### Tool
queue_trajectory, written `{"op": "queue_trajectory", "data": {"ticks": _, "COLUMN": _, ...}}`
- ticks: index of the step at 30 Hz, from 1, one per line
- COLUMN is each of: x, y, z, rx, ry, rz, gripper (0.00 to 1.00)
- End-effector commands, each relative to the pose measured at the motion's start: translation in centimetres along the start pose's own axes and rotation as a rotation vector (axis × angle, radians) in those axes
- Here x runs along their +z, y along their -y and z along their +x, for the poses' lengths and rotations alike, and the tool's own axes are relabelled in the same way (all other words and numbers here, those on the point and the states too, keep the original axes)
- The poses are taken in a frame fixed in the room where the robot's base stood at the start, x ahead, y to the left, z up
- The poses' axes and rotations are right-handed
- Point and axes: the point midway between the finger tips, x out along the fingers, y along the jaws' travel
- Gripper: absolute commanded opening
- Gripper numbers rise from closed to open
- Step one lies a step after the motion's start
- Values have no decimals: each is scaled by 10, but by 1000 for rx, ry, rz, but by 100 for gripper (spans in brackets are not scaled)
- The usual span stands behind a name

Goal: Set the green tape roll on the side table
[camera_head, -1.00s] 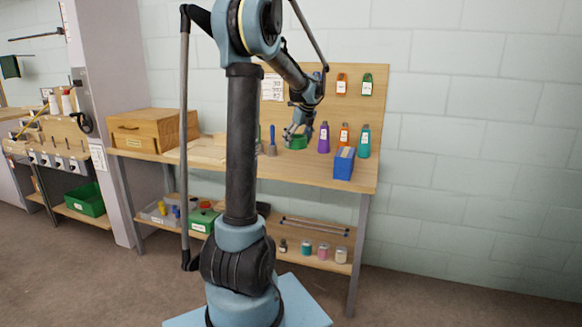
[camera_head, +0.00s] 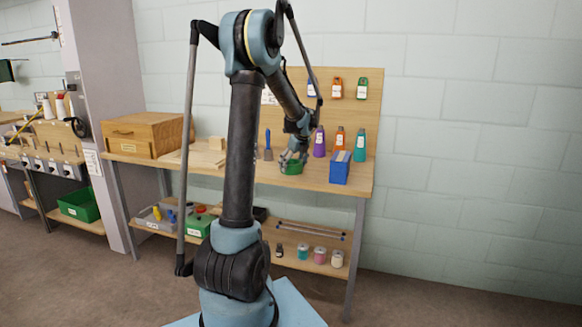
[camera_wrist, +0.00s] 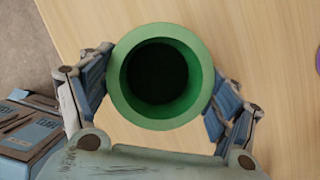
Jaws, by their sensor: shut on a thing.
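The green tape roll (camera_wrist: 161,77) fills the middle of the wrist view, a thick ring with a dark hole. My gripper (camera_wrist: 160,95) is shut on it, with one finger against each side. In the head view the roll (camera_head: 291,168) is in my gripper (camera_head: 292,158) over the workbench (camera_head: 225,170), left of a blue box. I cannot tell whether the roll touches the bench top. No separate side table can be made out for certain.
The blue box (camera_head: 340,168) holding flat items stands near the bench's right edge. Purple (camera_head: 319,141), orange (camera_head: 340,138) and teal (camera_head: 360,145) bottles stand behind. A wooden chest (camera_head: 143,133) sits at the left. A lower shelf holds jars (camera_head: 319,255) and bins.

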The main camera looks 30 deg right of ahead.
Motion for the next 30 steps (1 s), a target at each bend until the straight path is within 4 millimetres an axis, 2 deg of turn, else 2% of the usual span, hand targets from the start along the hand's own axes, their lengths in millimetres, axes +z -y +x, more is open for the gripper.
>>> {"op": "queue_trajectory", "data": {"ticks": 6, "x": 0, "y": 0, "z": 2, "rx": 0, "ry": 0, "rz": 0, "gripper": 55}}
{"op": "queue_trajectory", "data": {"ticks": 7, "x": 0, "y": 0, "z": 1, "rx": 0, "ry": 0, "rz": 0, "gripper": 88}}
{"op": "queue_trajectory", "data": {"ticks": 9, "x": 0, "y": 0, "z": 1, "rx": 0, "ry": 0, "rz": 0, "gripper": 100}}
{"op": "queue_trajectory", "data": {"ticks": 23, "x": 1, "y": 0, "z": 0, "rx": 0, "ry": 0, "rz": -1, "gripper": 100}}
{"op": "queue_trajectory", "data": {"ticks": 26, "x": 1, "y": 0, "z": -8, "rx": 0, "ry": 0, "rz": 0, "gripper": 100}}
{"op": "queue_trajectory", "data": {"ticks": 30, "x": 1, "y": -1, "z": -28, "rx": 0, "ry": 0, "rz": -1, "gripper": 100}}
